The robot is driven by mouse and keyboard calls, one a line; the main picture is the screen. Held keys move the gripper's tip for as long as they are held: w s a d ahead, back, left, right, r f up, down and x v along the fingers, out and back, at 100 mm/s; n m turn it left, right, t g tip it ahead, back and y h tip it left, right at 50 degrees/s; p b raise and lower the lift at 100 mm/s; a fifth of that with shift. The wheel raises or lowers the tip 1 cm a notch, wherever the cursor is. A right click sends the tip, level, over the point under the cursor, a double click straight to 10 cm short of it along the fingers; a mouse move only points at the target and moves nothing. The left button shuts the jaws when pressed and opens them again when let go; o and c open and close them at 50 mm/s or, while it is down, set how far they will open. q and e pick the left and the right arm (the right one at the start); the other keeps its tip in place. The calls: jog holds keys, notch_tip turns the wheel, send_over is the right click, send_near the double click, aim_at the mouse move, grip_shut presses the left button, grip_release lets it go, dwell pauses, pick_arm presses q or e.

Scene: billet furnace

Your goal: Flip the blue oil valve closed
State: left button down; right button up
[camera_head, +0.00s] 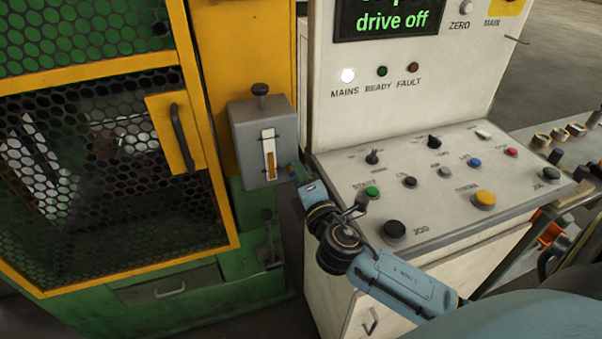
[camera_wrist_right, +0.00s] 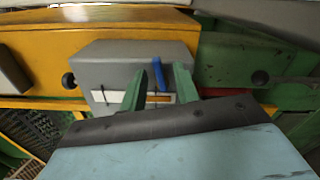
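The blue oil valve handle (camera_wrist_right: 158,73) shows in the right wrist view as a short blue bar at the side of a grey oil box (camera_wrist_right: 105,58). In the head view the grey box (camera_head: 243,135) is mounted on the machine, with a black knob on top and a level gauge on its front; there my gripper largely hides the valve. My right gripper (camera_head: 298,172) is at the box's lower right edge. In the wrist view its two green fingers (camera_wrist_right: 162,80) stand apart, with the blue handle seen between them. Contact cannot be told. My left gripper is not in view.
A control console (camera_head: 460,215) with several buttons stands right of the box, under my right forearm. A yellow and green machine with a mesh door (camera_head: 100,160) is at the left. A black-knobbed lever (camera_head: 268,235) sits below the box. A narrow gap separates machine and console.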

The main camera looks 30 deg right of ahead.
jog(key=shift+w+d, duration=0.1)
jog(key=shift+w, duration=0.2)
grip_shut()
jog(key=m, duration=0.1)
jog(key=m+b, duration=0.1)
jog(key=m, duration=0.1)
jog(key=shift+f, duration=0.25)
grip_release()
